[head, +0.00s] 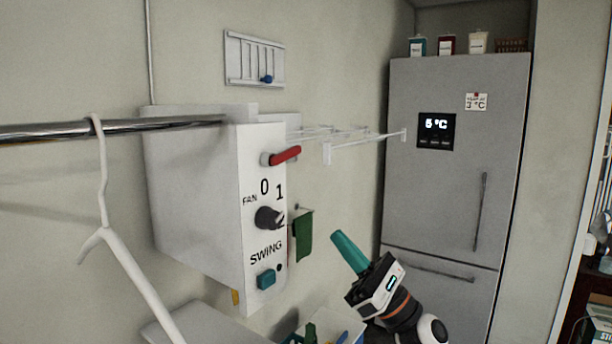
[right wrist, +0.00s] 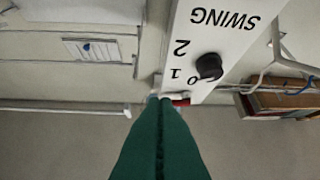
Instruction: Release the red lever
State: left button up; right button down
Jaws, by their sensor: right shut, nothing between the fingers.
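The red lever (head: 286,155) sticks out from the upper front of a white control box (head: 195,185), pointing right and slightly up. In the right wrist view a small part of the red lever (right wrist: 181,102) shows beside my fingertips; the rest is hidden. My right gripper (head: 337,237) has green fingers pressed together with nothing between them. In the head view it is below and to the right of the lever, apart from it. The closed fingers also fill the lower middle of the right wrist view (right wrist: 164,100). My left gripper is not in view.
A metal rail (head: 60,131) with a white hanger (head: 103,235) reaches the box from the left. A white wall rack (head: 365,140) and a grey fridge (head: 455,200) stand to the right.

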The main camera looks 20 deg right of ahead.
aim_at(282, 155)
jog(key=shift+s+a+r+n+g+y, duration=0.1)
jog(key=shift+s+r+n+g+y, duration=0.1)
jog(key=shift+n+g+y, duration=0.25)
jog(key=shift+s+a+r+n+g+y, duration=0.15)
jog(key=shift+r+n+g, duration=0.1)
jog(key=shift+n, duration=0.4)
jog(key=shift+w+d, duration=0.1)
jog(key=p+x, duration=0.3)
jog(key=x, duration=0.1)
jog(key=s+r+p+x, duration=0.1)
jog(key=p+x, duration=0.2)
jog(key=x, duration=0.1)
jog(key=d+r+p+x, duration=0.1)
jog(key=p+x, duration=0.2)
jog(key=x, duration=0.1)
jog(key=shift+s+a+r, duration=0.2)
jog(key=shift+w, duration=0.1)
